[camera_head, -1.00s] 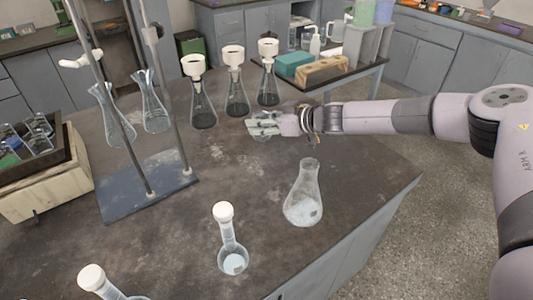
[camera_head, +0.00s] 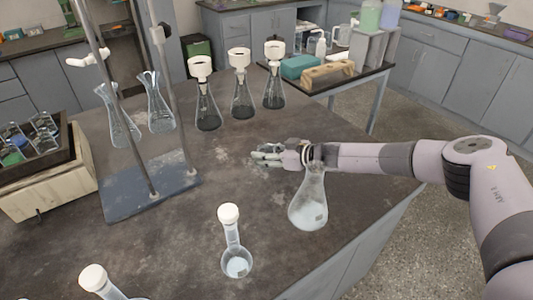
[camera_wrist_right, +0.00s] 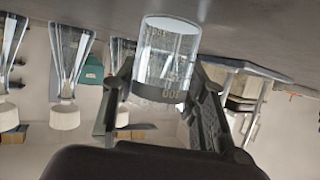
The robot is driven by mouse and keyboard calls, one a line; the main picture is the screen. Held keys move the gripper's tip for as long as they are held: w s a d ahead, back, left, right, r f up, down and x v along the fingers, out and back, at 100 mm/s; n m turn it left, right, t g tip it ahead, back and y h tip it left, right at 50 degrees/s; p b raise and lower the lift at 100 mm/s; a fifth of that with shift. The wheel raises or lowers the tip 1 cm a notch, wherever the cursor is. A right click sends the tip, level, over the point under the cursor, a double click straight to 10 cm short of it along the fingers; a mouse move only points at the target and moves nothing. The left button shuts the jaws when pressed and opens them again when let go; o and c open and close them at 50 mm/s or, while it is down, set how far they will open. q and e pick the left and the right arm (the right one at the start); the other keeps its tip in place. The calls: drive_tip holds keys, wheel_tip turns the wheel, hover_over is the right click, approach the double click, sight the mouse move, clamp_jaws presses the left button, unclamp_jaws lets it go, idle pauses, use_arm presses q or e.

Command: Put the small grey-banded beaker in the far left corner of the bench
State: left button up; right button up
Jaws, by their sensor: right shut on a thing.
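The small grey-banded beaker (camera_wrist_right: 168,60) is clear glass with a dark grey band and stands out between my right fingers in the right wrist view, which is upside down. My right gripper (camera_wrist_right: 165,105) is shut on it around the band. In the head view my right gripper (camera_head: 268,153) is low over the middle of the bench (camera_head: 190,230), and the beaker is mostly hidden by the fingers there. I cannot tell whether the beaker touches the bench. My left gripper is not in view.
A conical flask (camera_head: 308,205) stands close in front of my right wrist, its neck overlapping the wrist in view. Several funnel-topped flasks (camera_head: 241,95) stand behind. A stand (camera_head: 150,195) and a tray box (camera_head: 45,185) are on the left. A round flask (camera_head: 236,262) is nearer.

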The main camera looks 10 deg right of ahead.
drive_tip(key=o, duration=0.7)
drive_tip(key=shift+f, duration=0.15)
drive_tip(key=o, duration=0.5)
drive_tip(key=shift+c, duration=0.2)
drive_tip(key=shift+d+r, duration=0.1)
drive_tip(key=shift+r, duration=0.1)
drive_tip(key=v, duration=1.1)
drive_tip(key=shift+s+d+p, duration=0.25)
drive_tip(key=shift+s+p, duration=0.1)
drive_tip(key=shift+s, duration=0.05)
drive_tip(key=shift+r, duration=0.1)
